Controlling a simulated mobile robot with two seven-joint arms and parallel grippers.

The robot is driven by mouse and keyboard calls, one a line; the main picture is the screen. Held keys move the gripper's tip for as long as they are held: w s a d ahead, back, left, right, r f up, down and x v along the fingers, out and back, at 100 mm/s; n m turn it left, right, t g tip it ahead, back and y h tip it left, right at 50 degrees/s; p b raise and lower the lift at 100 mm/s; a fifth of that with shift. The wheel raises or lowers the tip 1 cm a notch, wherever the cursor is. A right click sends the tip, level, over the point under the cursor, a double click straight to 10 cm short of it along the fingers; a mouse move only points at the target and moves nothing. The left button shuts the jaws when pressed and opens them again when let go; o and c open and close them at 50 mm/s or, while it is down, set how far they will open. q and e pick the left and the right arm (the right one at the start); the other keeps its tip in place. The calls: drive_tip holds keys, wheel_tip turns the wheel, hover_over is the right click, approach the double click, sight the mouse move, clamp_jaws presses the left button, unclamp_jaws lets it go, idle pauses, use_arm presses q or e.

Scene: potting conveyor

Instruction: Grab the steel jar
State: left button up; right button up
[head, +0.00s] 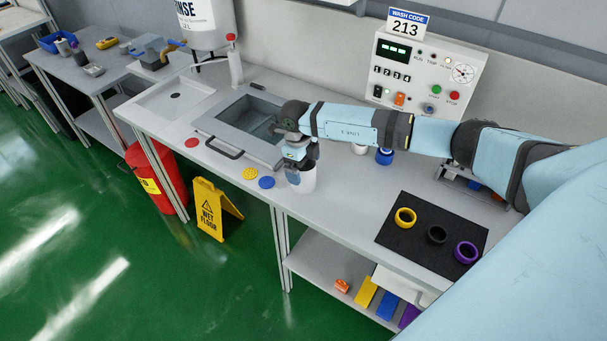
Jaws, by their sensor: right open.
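A pale grey-white, open-topped jar (307,183) stands near the front edge of the bench; I cannot tell from its colour whether it is steel. My right gripper (293,177) is open, pointing down at the jar's left side and rim, and hides part of it. I cannot tell whether a finger is inside the jar or touching it. A blue jar (384,157) and a whitish one (361,144) stand behind my right arm, partly hidden. My left gripper is out of view.
A sunken basin (228,146) with a front handle lies left of the gripper. Red, yellow and blue discs (267,183) lie along the front edge. A black mat (405,245) with coloured rings lies at right. A control box (428,75) stands behind.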

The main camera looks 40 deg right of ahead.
drive_tip(key=c, duration=1.1)
drive_tip(key=shift+r, duration=0.15)
